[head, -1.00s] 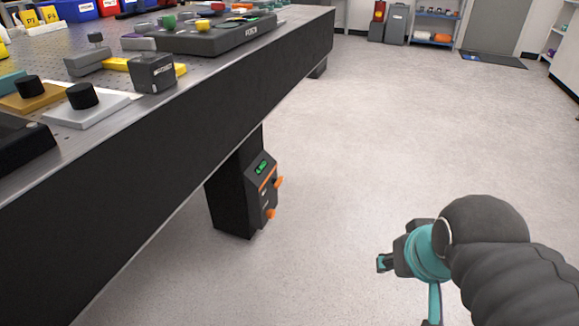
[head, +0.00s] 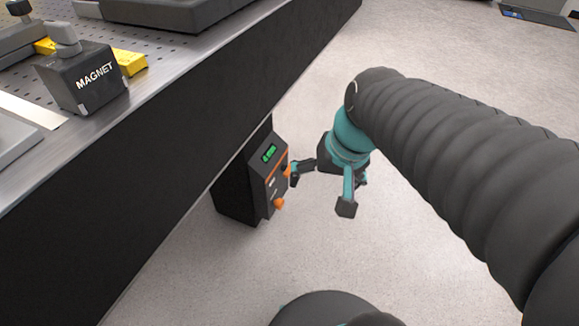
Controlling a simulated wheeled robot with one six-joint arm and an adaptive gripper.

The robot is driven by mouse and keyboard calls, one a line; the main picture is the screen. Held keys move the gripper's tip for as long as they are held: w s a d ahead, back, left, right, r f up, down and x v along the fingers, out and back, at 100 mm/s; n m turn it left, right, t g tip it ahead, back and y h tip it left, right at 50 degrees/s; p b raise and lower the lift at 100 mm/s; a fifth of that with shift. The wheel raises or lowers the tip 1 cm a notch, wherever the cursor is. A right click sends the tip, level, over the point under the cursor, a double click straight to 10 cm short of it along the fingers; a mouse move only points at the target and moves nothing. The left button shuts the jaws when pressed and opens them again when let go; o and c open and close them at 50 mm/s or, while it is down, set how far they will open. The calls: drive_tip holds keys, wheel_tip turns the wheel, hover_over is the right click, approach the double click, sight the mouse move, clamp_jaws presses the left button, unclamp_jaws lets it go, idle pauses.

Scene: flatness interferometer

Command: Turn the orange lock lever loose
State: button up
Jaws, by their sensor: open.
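A dark control box (head: 263,165) with a green display is mounted under the table's edge. Two orange parts stick out of its front: an upper one (head: 287,173) and a lower one (head: 279,203). I cannot tell for certain which is the lock lever. My gripper (head: 321,192) is open and empty, just right of the box. Its left fingertip is close beside the upper orange part and partly overlaps it in the view; I cannot tell whether they touch. The other fingertip hangs lower and to the right, over the floor.
The heavy dark table (head: 150,190) fills the left side, its long edge running above the box. A block marked MAGNET (head: 85,78) and a yellow piece (head: 131,62) are on its perforated top.

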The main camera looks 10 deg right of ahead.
drive_tip(key=w+d+f+m+g+y, duration=0.1)
drive_tip(key=w+f+m+y, duration=0.4)
drive_tip(key=w+f, duration=0.3)
drive_tip(key=w+f+m+g+y, duration=0.1)
drive_tip(key=w+f+m+y, duration=0.45)
drive_tip(key=w, duration=0.55)
drive_tip(key=w+d+f+m+t+y+b, duration=0.1)
drive_tip(key=w+d+f+m+t, duration=0.15)
drive_tip(key=f, duration=0.25)
drive_tip(key=w+d+f+m+t+y, duration=0.1)
drive_tip(key=w+d+f+m, duration=0.2)
drive_tip(key=f, duration=0.2)
drive_tip(key=m+t, duration=0.6)
drive_tip(key=m, duration=0.1)
approach(287, 169)
drive_tip(key=x, duration=0.8)
drive_tip(key=shift+w+d, duration=0.25)
drive_tip(key=shift+w, duration=0.1)
drive_tip(key=shift+f, duration=0.1)
drive_tip(key=c, duration=1.2)
